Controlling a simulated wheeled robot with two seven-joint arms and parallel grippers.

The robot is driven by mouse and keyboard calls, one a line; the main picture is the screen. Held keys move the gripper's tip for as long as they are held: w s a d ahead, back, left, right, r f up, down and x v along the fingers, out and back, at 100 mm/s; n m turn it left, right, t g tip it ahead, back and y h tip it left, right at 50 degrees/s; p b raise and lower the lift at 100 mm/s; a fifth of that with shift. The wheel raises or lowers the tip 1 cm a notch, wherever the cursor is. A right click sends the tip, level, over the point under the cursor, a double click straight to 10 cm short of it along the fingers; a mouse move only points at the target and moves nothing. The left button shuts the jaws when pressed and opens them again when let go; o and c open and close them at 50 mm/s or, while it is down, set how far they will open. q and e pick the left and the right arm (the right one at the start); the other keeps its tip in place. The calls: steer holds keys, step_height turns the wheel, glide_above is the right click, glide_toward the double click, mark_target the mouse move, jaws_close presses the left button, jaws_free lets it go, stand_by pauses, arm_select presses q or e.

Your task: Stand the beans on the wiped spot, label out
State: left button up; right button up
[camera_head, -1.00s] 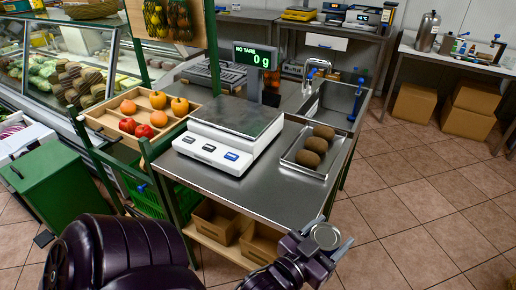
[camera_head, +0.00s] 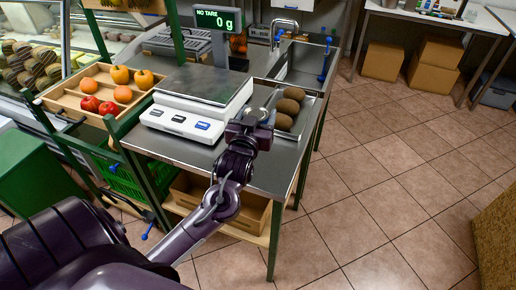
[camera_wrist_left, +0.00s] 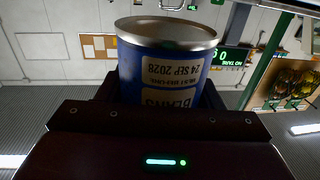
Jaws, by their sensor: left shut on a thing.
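My left gripper (camera_head: 248,128) is shut on the beans can and holds it near the front right of the steel counter (camera_head: 272,172), beside the scale. In the left wrist view the can (camera_wrist_left: 168,68) is blue with silver rims. That view is upside down; the can's printed side, with BEANS and a date, faces the camera. In the head view the gripper mostly hides the can, so I cannot tell whether it touches the counter. I cannot make out a wiped spot. My right gripper is not in view.
A white scale (camera_head: 188,120) stands left of my gripper, its display (camera_head: 217,18) behind. A metal tray with brown, rounded items (camera_head: 290,98) lies close on the right. A wooden fruit tray (camera_head: 66,100) is at left. Open tiled floor lies right of the counter.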

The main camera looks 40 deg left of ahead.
arm_select(q)
step_height(320, 180, down, 12)
steer(key=shift+r, duration=0.1)
stand_by(0.5)
steer(key=o, duration=1.2)
